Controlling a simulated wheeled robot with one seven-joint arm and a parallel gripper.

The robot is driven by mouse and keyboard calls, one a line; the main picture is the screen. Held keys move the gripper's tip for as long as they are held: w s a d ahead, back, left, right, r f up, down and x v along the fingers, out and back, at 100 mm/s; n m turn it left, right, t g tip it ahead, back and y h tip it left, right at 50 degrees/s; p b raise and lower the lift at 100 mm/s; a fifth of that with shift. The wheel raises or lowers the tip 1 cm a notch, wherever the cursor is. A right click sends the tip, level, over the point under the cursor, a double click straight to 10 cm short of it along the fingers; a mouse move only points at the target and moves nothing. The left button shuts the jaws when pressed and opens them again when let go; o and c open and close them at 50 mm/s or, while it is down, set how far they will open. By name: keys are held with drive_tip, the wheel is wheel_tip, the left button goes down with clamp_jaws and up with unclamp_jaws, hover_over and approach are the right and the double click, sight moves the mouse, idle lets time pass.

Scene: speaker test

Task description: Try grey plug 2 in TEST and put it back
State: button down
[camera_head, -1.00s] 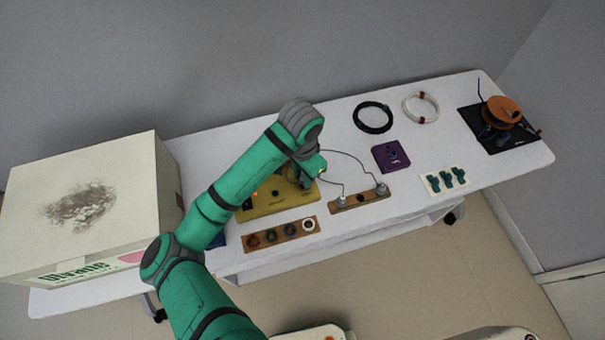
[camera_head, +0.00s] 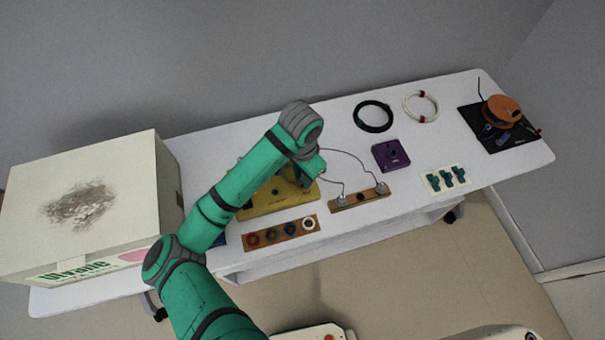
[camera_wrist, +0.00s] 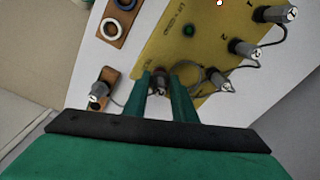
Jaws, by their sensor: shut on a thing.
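My gripper (camera_wrist: 161,78) is shut on a grey plug (camera_wrist: 160,84) with a cable, near the edge of the yellow panel (camera_wrist: 165,45). I cannot read its number or tell whether it sits in a socket. Other grey plugs show along the panel's right side in the wrist view, at its edge (camera_wrist: 221,81), further up (camera_wrist: 243,47) and at the top (camera_wrist: 275,14). Another grey plug (camera_wrist: 99,92) stands on a wooden rack. In the head view my arm partly covers the yellow panel (camera_head: 265,206), and a wooden rack (camera_head: 350,203) carries two grey plugs.
A wooden strip (camera_head: 262,244) with several coloured rings lies in front of the panel. A purple box (camera_head: 391,155), a white card with teal pieces (camera_head: 445,180), cable coils and a black mat (camera_head: 520,140) lie to the right. A large box (camera_head: 85,200) stands left.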

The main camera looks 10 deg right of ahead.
drive_tip(key=shift+f, duration=0.3)
drive_tip(key=c, duration=1.4)
unclamp_jaws()
drive_tip(key=shift+r, duration=0.1)
drive_tip(key=shift+r, duration=3.65)
